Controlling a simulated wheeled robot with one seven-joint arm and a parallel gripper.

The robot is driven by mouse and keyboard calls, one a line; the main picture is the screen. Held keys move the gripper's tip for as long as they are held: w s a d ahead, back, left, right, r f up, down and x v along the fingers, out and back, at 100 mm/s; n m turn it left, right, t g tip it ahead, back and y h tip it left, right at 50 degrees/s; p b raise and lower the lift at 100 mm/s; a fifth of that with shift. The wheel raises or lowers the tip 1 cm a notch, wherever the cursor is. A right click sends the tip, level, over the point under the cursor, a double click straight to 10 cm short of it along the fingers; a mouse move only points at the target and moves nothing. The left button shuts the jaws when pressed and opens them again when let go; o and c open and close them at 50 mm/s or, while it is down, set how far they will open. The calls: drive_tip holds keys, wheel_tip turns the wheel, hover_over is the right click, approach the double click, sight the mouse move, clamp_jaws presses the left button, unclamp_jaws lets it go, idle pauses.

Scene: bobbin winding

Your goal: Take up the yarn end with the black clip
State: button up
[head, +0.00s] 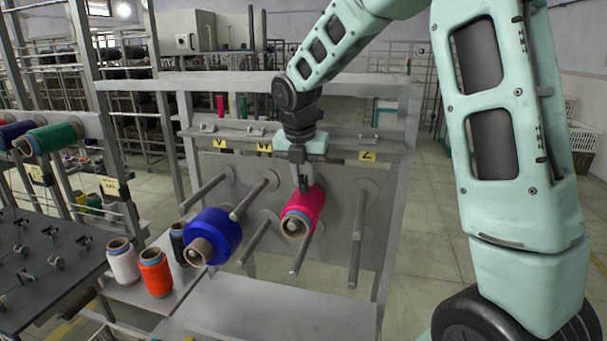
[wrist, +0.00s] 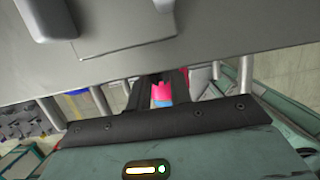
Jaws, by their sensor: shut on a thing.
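A pink bobbin (head: 300,212) with a brown tube and a pale blue ring sits on a peg of the grey winding frame. My gripper (head: 303,187) points down at the top of this bobbin, its fingers narrower than the bobbin. The wrist view shows pink and pale blue between the dark fingers (wrist: 163,90). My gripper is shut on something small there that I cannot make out. I cannot pick out the black clip or a loose yarn end in either view; the dark fingers may hide them.
A large blue bobbin (head: 212,236) fills a peg to the left. Bare pegs (head: 358,238) stick out on both sides. White (head: 123,262) and orange (head: 155,272) bobbins stand on the shelf at lower left, beside a dark one (head: 178,243). Yellow labels (head: 367,156) mark the frame.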

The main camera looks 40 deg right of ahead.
drive_tip(key=shift+f, duration=0.35)
drive_tip(key=shift+r, duration=0.15)
idle(0.4)
wheel_tip(320, 180, up, 6)
drive_tip(key=p, duration=0.6)
drive_tip(key=shift+p, duration=0.3)
idle(0.4)
